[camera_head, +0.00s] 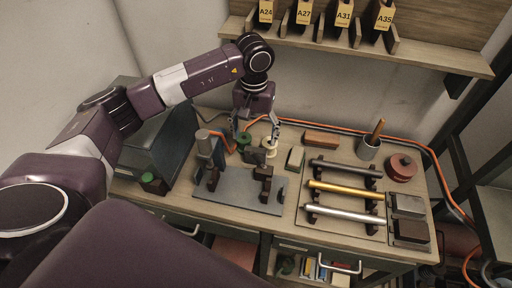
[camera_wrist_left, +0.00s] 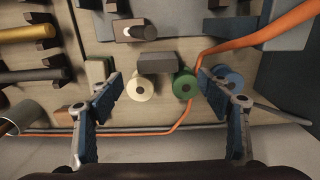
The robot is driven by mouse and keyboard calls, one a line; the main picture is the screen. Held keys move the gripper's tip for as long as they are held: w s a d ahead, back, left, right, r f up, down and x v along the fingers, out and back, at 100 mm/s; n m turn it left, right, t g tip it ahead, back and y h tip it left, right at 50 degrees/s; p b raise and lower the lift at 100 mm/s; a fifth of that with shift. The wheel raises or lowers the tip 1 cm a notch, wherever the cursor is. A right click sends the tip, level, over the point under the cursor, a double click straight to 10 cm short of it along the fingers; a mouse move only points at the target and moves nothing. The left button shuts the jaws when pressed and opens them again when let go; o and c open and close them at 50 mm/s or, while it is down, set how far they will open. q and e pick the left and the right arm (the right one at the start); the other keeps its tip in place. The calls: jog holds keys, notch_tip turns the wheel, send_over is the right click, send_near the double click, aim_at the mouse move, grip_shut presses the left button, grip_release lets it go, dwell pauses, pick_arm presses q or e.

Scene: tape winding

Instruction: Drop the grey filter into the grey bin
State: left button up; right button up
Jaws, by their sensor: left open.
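My left gripper (camera_head: 254,129) is open and points down over the back of the bench. In the left wrist view its two fingers (camera_wrist_left: 160,86) stand apart and hold nothing. Below and between them are a cream spool (camera_wrist_left: 139,89) and a green spool (camera_wrist_left: 185,85), with a dark grey block (camera_wrist_left: 157,63) beside them. I cannot pick out a thing that is surely the grey filter. Two small grey boxes (camera_head: 408,206) (camera_head: 411,232) sit at the bench's right end; I cannot tell whether either is the grey bin. My right gripper is out of view.
A grey fixture plate (camera_head: 235,192) lies front left of the spools. Dark, gold and silver rods (camera_head: 345,214) rest on holders at right. A grey cup (camera_head: 368,148) and a red round part (camera_head: 401,168) stand behind. An orange cable (camera_head: 330,127) runs along the back.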

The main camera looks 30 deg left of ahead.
aim_at(256, 150)
pick_arm(q)
jog(key=shift+f, duration=0.4)
jog(key=f+p, duration=0.2)
jog(key=f, duration=0.1)
jog(key=shift+s+d+f+p, duration=0.2)
jog(key=shift+d+p, duration=0.05)
jog(key=shift+p, duration=0.15)
jog(key=shift+w+f+p, duration=0.2)
jog(key=shift+f+p, duration=0.15)
jog(key=shift+f, duration=1.15)
jog(key=shift+c, duration=0.4)
jog(key=c, duration=1)
jog(key=shift+o, duration=0.2)
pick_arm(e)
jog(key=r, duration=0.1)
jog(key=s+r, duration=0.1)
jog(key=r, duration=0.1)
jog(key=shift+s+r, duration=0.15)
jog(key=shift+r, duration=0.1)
